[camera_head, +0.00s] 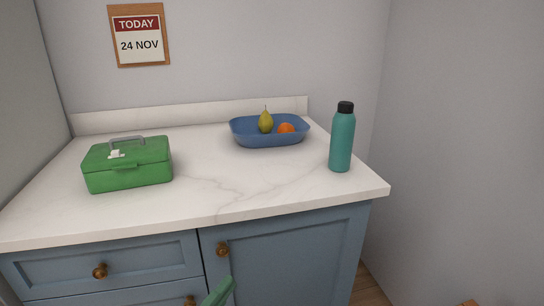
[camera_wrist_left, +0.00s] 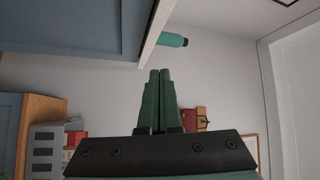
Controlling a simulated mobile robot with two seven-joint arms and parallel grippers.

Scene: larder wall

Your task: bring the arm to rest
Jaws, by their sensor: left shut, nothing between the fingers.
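My left gripper (camera_head: 221,291) shows only as a green fingertip at the bottom edge of the head view, in front of the blue cabinet and below the counter edge. In the left wrist view its two green fingers (camera_wrist_left: 157,72) are together, with nothing between them. My right gripper is in neither view.
A white marble counter (camera_head: 215,196) carries a closed green box (camera_head: 128,170), a blue tray (camera_head: 270,140) with a pear (camera_head: 266,122) and an orange (camera_head: 286,128), and a teal bottle (camera_head: 342,140) near the right end. Blue cabinet doors and drawers (camera_head: 290,255) stand below.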

